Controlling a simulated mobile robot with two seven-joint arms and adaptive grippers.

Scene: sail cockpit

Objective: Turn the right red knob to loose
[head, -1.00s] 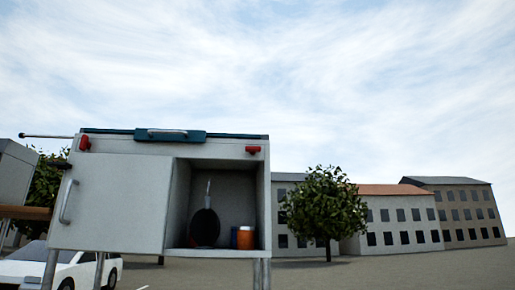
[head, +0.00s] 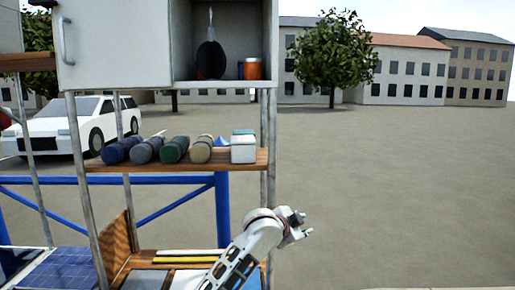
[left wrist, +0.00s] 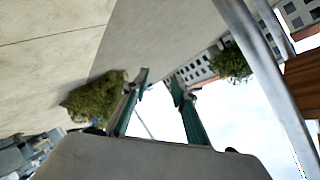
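The red knobs are not in view now; the head view cuts off the cabinet (head: 115,45) above its door and open compartment. My left gripper (head: 303,223) is low, at the right side of the rack below the cabinet, well below the compartment. In the left wrist view its two green fingers (left wrist: 159,82) stand apart with nothing between them. My right gripper is not in view.
A wooden shelf (head: 180,163) under the cabinet bears several rolls and a white box (head: 243,148). The compartment holds a dark paddle-like object (head: 211,60) and an orange container (head: 252,69). Metal posts (head: 271,140) flank the rack. Open ground lies to the right.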

